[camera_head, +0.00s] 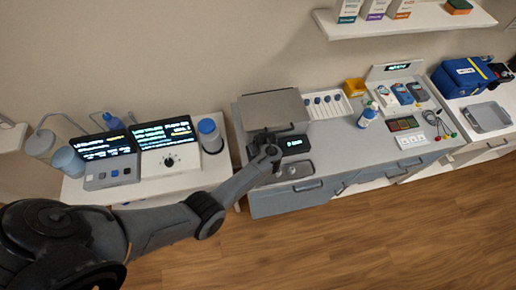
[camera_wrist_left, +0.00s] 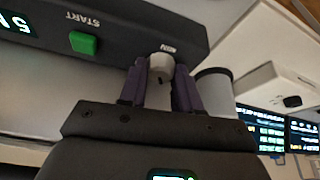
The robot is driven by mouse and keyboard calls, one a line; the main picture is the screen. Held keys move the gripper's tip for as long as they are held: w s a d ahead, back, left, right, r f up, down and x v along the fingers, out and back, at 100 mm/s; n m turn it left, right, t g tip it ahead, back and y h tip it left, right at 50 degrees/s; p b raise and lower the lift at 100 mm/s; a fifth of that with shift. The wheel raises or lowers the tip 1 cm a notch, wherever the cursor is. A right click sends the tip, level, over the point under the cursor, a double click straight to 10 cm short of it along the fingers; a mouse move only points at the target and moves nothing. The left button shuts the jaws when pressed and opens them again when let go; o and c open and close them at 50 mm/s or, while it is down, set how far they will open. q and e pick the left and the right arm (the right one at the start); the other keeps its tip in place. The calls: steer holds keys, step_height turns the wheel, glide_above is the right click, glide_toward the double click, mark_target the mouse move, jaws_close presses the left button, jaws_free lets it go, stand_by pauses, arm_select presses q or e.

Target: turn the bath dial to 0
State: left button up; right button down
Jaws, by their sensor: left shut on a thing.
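The bath is a grey unit with a closed metal lid (camera_head: 272,108) and a dark front panel. Its lit display (camera_head: 293,144) shows to the right of my left gripper (camera_head: 268,150) in the head view. In the left wrist view the dark panel (camera_wrist_left: 130,30) appears upside down, with a green START button (camera_wrist_left: 84,43) and part of a display (camera_wrist_left: 14,22). My left gripper's purple fingers are shut on the pale round bath dial (camera_wrist_left: 161,65), one on each side. The dial's pointer and scale are too hidden to read. My right gripper is not in view.
A white instrument with a black knob (camera_head: 169,162) and screens stands left of the bath. A blue-capped container (camera_head: 210,135) stands close beside the arm. Bottles and meters occupy the bench to the right.

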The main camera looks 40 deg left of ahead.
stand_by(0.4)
arm_select(q)
steer(key=o, duration=1.1)
steer(key=shift+c, duration=0.2)
steer(key=p+v, duration=0.3)
steer(key=v, duration=0.7)
steer(key=shift+r, duration=0.4)
steer(key=shift+d, duration=0.15)
